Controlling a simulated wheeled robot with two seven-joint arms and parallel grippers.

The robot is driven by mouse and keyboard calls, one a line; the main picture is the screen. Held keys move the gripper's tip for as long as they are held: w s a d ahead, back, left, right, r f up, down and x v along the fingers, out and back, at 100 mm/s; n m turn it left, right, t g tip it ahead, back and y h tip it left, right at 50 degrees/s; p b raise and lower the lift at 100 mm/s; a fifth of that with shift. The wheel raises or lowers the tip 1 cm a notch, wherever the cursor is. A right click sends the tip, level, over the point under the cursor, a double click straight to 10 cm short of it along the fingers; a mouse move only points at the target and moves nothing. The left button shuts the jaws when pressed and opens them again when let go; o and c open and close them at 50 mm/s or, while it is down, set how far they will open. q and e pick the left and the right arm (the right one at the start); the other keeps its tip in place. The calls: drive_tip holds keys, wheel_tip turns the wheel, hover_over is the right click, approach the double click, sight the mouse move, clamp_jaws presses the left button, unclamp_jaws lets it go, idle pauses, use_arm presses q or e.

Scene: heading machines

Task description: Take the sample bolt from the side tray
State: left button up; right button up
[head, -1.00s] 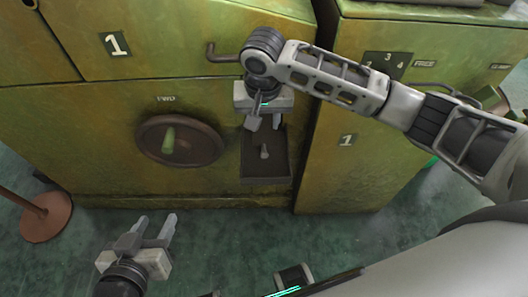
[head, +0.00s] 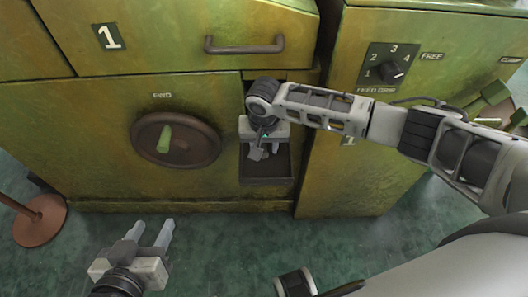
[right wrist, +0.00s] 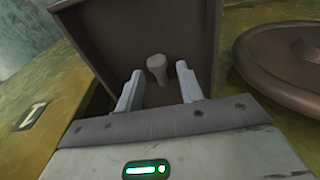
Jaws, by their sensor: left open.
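The side tray (head: 266,168) is a dark, open box set in the front of the green machine; it also shows in the right wrist view (right wrist: 203,22). The sample bolt (right wrist: 157,66) is pale grey and stands inside the tray in the right wrist view. My right gripper (right wrist: 158,88) is open, with one finger on either side of the bolt's line and the bolt between and just beyond the tips. In the head view my right gripper (head: 262,153) is at the tray and hides the bolt. My left gripper (head: 150,234) is open and empty, low over the floor.
A round brown handwheel (head: 176,140) sits left of the tray and also shows in the right wrist view (right wrist: 285,62). A bar handle (head: 245,46) is above the tray. A selector knob (head: 392,69) is on the right cabinet. A brown post base (head: 40,220) stands at left.

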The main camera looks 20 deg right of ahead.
clamp_jaws()
